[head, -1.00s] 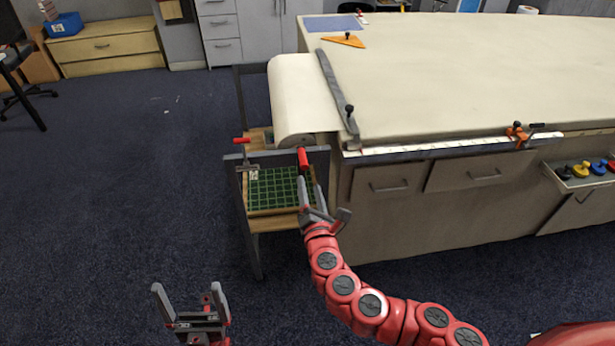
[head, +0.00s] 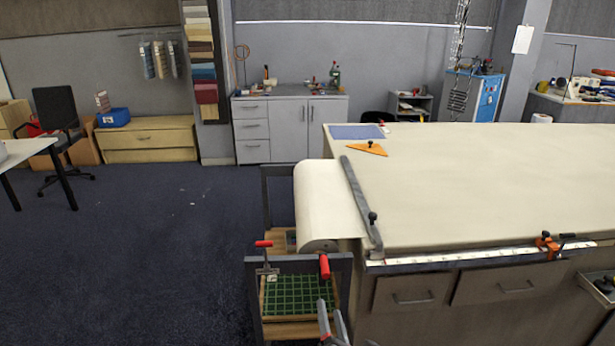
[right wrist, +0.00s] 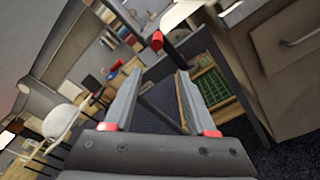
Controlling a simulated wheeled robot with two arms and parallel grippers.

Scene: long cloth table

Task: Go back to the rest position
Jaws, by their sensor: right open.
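My right gripper (head: 331,312) shows at the bottom edge of the head view, in front of the stand at the table's left end. In the right wrist view its two fingers (right wrist: 160,74) are spread apart with nothing between them. A red handle (right wrist: 157,40) shows just beyond the fingertips in that view, apart from them. My left gripper is not in the head view.
The long cloth table (head: 470,190) fills the right side. A cloth roll (head: 322,208) hangs at its left end, above a stand holding a green grid mat (head: 298,294). Red-handled clamps (head: 325,266) sit on the stand's grey frame. Open floor (head: 150,260) lies left.

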